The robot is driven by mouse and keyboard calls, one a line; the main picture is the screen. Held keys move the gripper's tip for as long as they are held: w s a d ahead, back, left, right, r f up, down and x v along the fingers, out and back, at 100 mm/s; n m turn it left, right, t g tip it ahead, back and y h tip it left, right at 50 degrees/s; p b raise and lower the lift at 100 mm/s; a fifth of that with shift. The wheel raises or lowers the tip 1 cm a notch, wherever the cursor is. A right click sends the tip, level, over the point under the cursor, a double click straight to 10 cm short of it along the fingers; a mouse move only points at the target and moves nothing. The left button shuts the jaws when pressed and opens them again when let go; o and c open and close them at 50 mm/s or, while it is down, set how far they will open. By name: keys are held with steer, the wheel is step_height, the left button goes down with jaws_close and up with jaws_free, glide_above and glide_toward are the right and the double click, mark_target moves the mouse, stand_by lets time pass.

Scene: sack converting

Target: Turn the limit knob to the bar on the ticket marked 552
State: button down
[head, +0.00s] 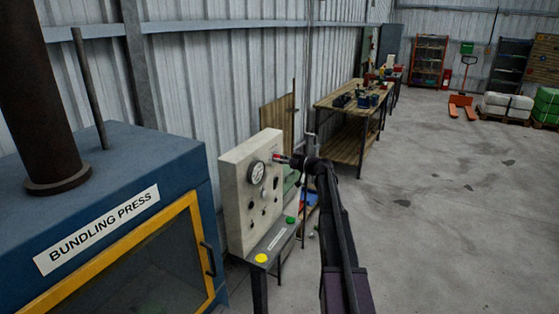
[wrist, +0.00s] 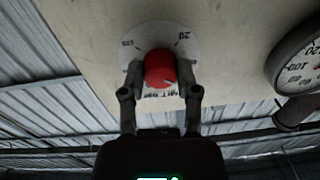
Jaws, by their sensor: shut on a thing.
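The red limit knob (wrist: 160,69) sits on a round white dial plate (wrist: 158,30) on the panel. The plate shows a 20 at its upper right and another marking at its upper left, too small to read surely. My gripper (wrist: 161,76) is shut on the red knob, one finger on each side. In the head view my gripper (head: 292,160) reaches the upper right of the cream control panel (head: 236,160). The ticket marked 552 cannot be made out in either view.
A round gauge (head: 257,172) is on the panel left of my gripper; it also shows in the wrist view (wrist: 298,68). Below are yellow (head: 261,258) and green (head: 290,220) buttons. The blue bundling press (head: 130,170) stands at left. The floor at right is open.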

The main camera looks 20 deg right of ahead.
steer(key=shift+s+a+f, duration=0.1)
steer(key=shift+a, duration=0.05)
steer(key=shift+c, duration=1.7)
jaws_free()
steer(key=v, duration=1.2)
